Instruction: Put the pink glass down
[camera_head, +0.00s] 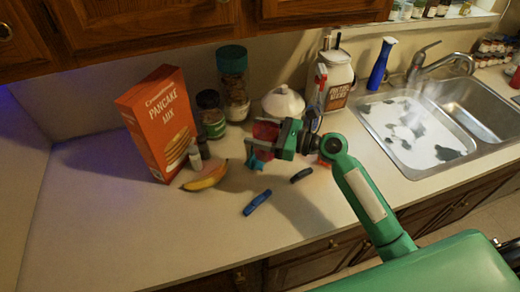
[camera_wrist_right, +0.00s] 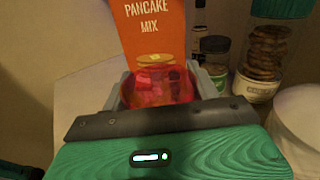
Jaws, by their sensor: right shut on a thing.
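The pink glass (camera_wrist_right: 158,88) looks translucent red-pink and sits between the two fingers of my right gripper (camera_wrist_right: 162,92) in the right wrist view. In the head view the glass (camera_head: 265,130) is partly hidden behind the right gripper (camera_head: 264,145), which is over the counter (camera_head: 110,225) in front of the white lidded bowl. My right gripper is shut on the glass. I cannot tell whether the glass's base touches the counter. My left gripper is not in view.
An orange pancake mix box (camera_head: 160,122), dark-lidded jar (camera_head: 211,113), tall cookie jar (camera_head: 233,85) and white lidded bowl (camera_head: 283,103) stand behind. A banana (camera_head: 206,177), blue object (camera_head: 257,202) and small dark object (camera_head: 301,175) lie in front. The sink (camera_head: 415,130) is right. The front-left counter is clear.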

